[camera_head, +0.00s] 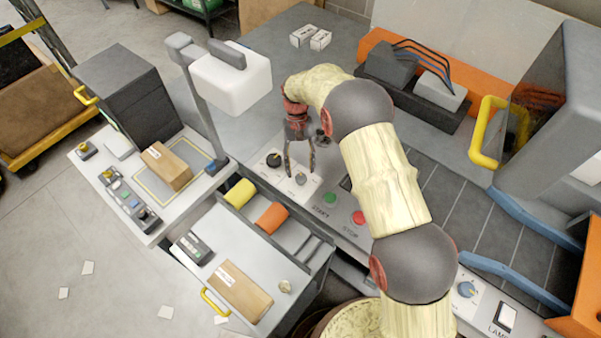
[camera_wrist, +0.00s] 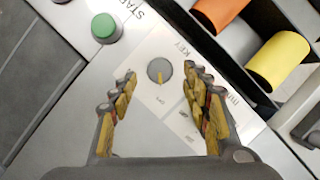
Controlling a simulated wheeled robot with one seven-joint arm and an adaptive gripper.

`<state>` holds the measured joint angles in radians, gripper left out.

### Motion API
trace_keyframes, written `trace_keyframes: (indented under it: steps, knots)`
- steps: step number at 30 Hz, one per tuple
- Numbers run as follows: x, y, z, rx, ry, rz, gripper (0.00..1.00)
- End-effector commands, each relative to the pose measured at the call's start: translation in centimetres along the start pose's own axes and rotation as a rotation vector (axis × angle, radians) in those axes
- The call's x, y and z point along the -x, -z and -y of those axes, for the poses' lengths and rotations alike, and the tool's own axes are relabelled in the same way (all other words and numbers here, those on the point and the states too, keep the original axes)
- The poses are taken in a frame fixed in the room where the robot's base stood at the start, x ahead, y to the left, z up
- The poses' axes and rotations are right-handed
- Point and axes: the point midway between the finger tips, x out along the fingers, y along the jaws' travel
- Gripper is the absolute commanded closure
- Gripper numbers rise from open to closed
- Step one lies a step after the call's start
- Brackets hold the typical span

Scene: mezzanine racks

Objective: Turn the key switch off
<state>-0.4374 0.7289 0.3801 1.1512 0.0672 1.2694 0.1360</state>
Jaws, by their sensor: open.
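The key switch is a small round grey knob (camera_wrist: 160,70) with a yellow pointer line, on a white plate marked KEY. In the wrist view the line points roughly down the picture, towards small lettering that may read OFF. In the head view the switch (camera_head: 301,179) sits on the console, left of the START button. My gripper (camera_head: 300,168) points down over it with its fingers apart. In the wrist view the open fingers of my gripper (camera_wrist: 160,76) stand on either side of the knob, with gaps. Whether they are down at knob height is unclear.
A black knob (camera_head: 273,159) is left of the switch. The green START button (camera_head: 330,197) and red STOP button (camera_head: 359,217) lie to its right. An open drawer with yellow (camera_head: 240,193) and orange (camera_head: 272,218) rolls is in front. A white scanner-like head (camera_head: 230,78) overhangs the left.

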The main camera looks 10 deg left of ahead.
Motion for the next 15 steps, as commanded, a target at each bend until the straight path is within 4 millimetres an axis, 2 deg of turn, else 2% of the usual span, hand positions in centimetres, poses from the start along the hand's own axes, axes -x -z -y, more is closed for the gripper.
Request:
trace_keyframes:
  steps: [3,9,15]
  knots:
    - [2.7,0.1,0.0,0.000,0.001,-0.004,0.52]
    - [6.3,0.1,0.0,0.000,0.000,-0.002,0.52]
    - [8.3,0.1,0.0,0.000,0.000,-0.001,0.52]
